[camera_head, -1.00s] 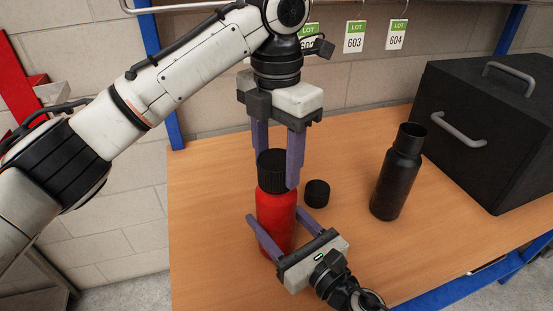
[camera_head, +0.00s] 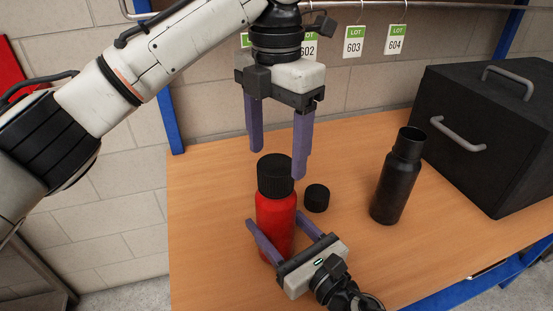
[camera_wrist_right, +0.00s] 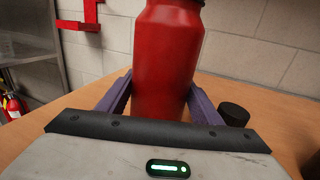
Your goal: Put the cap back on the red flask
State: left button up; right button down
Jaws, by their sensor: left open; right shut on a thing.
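The red flask (camera_head: 275,218) stands upright on the table with a black ribbed cap (camera_head: 275,177) seated on its top. My left gripper (camera_head: 275,165) is open above the flask, its purple fingers apart and clear of the cap or nearly so. My right gripper (camera_head: 283,232) is shut on the flask's lower body, one finger on each side. In the right wrist view the red flask (camera_wrist_right: 167,62) stands between the purple fingers, and its top is cut off by the frame edge.
A second black cap (camera_head: 317,198) lies on the table just right of the flask. A black open-necked flask (camera_head: 397,178) stands further right. A large black box (camera_head: 490,130) with grey handles fills the table's right side. Lot tags (camera_head: 354,42) hang behind.

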pick_arm(q)
jog(key=shift+r, duration=0.35)
jog(key=shift+c, duration=0.4)
